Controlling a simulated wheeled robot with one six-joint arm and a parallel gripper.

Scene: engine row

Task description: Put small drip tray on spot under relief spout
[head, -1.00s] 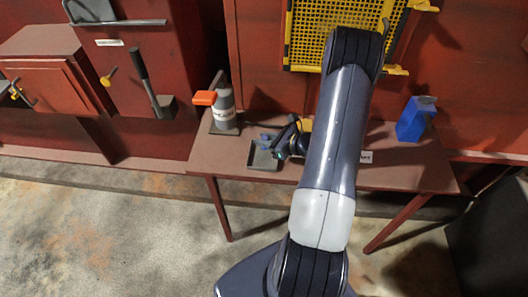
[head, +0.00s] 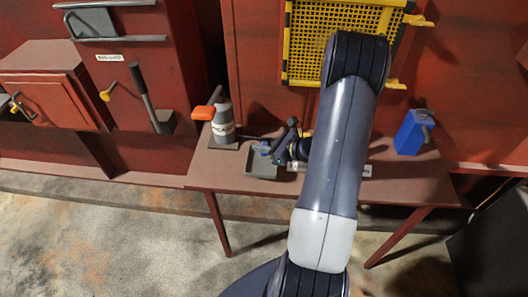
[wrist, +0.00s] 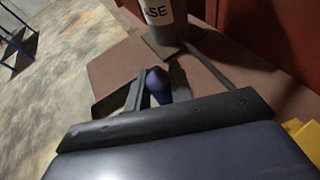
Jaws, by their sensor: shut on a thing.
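The small drip tray (head: 261,172) is a shallow dark grey square tray at the left half of the table, in the head view. My gripper (head: 264,150) is at its back right side and is shut on it. I cannot tell whether the tray rests on the table or hangs just above it. In the wrist view my gripper (wrist: 158,88) points past a dark rim towards the tabletop, and its grip is partly hidden. I cannot make out the relief spout or the spot under it in either view.
A blue container (head: 412,133) stands at the table's right. A yellow mesh guard (head: 310,45) hangs behind. The table's (head: 420,180) right front is clear.

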